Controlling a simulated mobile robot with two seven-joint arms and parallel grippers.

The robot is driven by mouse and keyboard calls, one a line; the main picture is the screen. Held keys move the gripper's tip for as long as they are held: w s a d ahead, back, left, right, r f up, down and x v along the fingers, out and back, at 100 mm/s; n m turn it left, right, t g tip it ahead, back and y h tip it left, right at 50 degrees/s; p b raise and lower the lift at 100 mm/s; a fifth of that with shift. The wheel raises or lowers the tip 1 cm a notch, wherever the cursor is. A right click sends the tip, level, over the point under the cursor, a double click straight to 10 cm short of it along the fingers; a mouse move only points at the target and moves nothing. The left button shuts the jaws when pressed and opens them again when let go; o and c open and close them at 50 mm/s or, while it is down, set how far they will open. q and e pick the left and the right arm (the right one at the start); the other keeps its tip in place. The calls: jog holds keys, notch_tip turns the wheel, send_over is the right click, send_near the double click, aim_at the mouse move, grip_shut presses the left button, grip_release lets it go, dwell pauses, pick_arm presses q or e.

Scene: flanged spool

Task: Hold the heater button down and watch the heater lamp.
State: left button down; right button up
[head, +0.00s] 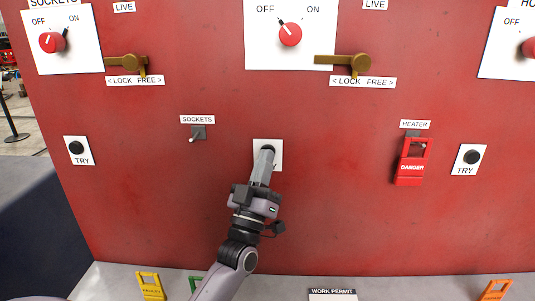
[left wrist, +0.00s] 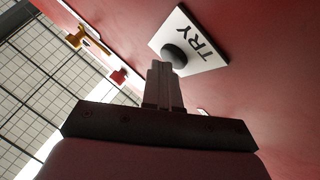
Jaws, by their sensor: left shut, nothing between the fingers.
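My left gripper (head: 265,153) is shut and empty, its fingertips at the black button (head: 268,148) on the middle white plate (head: 260,144). In the left wrist view, the shut fingertips (left wrist: 165,66) overlap the lower edge of this button (left wrist: 174,54), beside the word TRY. I cannot tell whether the button is pressed in. The HEATER label (head: 414,124) is at the right, above a switch partly hidden by a red DANGER tag (head: 411,168). Another TRY button (head: 472,157) is to its right. I cannot make out any lamp. My right gripper is not in view.
Red rotary knobs (head: 290,34) and brass latches (head: 357,64) line the upper panel. A SOCKETS toggle (head: 197,133) and a left TRY button (head: 76,148) are also on the panel. A yellow tag (head: 150,287) and a WORK PERMIT sheet (head: 333,294) are at the grey ledge (head: 400,287).

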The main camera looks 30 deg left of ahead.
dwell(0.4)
pick_arm(q)
jog(key=shift+s+d+p, duration=0.45)
jog(key=shift+s, duration=0.35)
jog(key=s+d, duration=0.1)
jog(key=s+p, duration=0.1)
jog(key=s, duration=0.1)
jog(key=s+d, duration=0.1)
jog(key=shift+s+d+p, duration=0.15)
jog(key=shift+d+p, duration=0.2)
jog(key=shift+p, duration=0.05)
dwell(0.3)
